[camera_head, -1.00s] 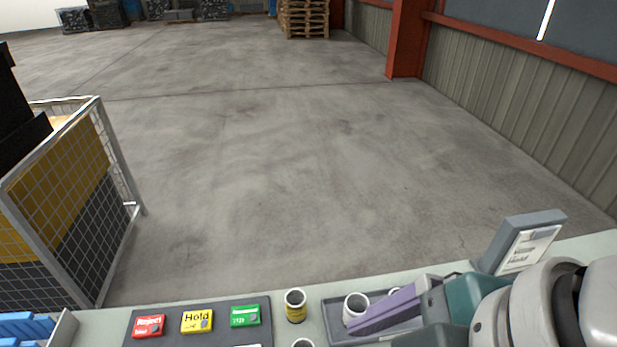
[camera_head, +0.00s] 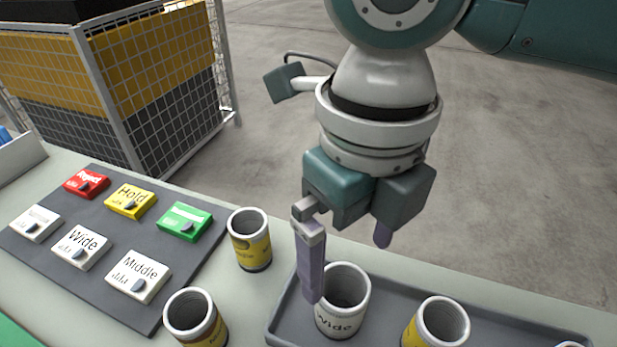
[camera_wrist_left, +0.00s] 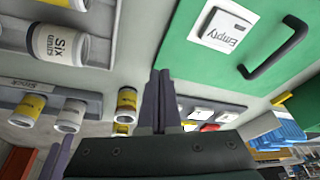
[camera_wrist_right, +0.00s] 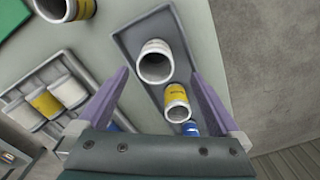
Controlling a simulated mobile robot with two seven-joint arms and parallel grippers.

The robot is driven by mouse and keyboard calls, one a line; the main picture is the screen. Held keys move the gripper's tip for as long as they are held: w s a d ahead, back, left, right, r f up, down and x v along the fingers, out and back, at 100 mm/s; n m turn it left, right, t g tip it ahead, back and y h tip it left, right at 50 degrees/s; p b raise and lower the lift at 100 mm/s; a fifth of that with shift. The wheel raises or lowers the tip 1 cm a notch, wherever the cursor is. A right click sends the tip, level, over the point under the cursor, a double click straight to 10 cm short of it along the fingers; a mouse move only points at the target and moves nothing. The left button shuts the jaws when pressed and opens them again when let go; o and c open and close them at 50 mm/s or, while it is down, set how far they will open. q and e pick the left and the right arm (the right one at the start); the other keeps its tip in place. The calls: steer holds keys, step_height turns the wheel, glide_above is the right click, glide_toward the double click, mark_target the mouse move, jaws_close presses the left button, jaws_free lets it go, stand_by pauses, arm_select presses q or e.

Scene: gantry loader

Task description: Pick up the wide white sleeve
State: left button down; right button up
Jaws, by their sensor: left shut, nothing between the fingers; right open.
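The wide white sleeve (camera_head: 338,318) stands upright at the left end of a grey tray (camera_head: 285,318), with "Wide" on its front. My right gripper (camera_head: 347,270) points down over it, open. One purple finger hangs at the sleeve's left side and hides part of its rim; the other is behind and higher to the right. In the right wrist view the sleeve's open top (camera_wrist_right: 155,50) shows between the spread fingers (camera_wrist_right: 158,75); I cannot tell whether they touch it. My left gripper (camera_wrist_left: 160,75) is shut and empty in the left wrist view, away from the sleeve.
A yellow-banded sleeve (camera_head: 436,325) stands right of the white one in the tray. Two more yellow sleeves (camera_head: 250,240) (camera_head: 195,320) stand left of the tray. A dark panel with labelled blocks (camera_head: 140,275) lies further left. A mesh cage (camera_head: 160,90) stands behind the bench.

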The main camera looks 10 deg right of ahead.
mark_target(341, 299)
steer(key=f, duration=0.2)
steer(key=shift+s+a+f, duration=0.1)
steer(key=shift+a+f, duration=0.15)
steer(key=shift+f, duration=0.1)
steer(key=f, duration=0.3)
steer(key=f+b, duration=0.1)
steer(key=f, duration=0.1)
steer(key=shift+s+f, duration=0.2)
steer(key=shift+f, duration=0.2)
steer(key=shift+c, duration=0.2)
jaws_close()
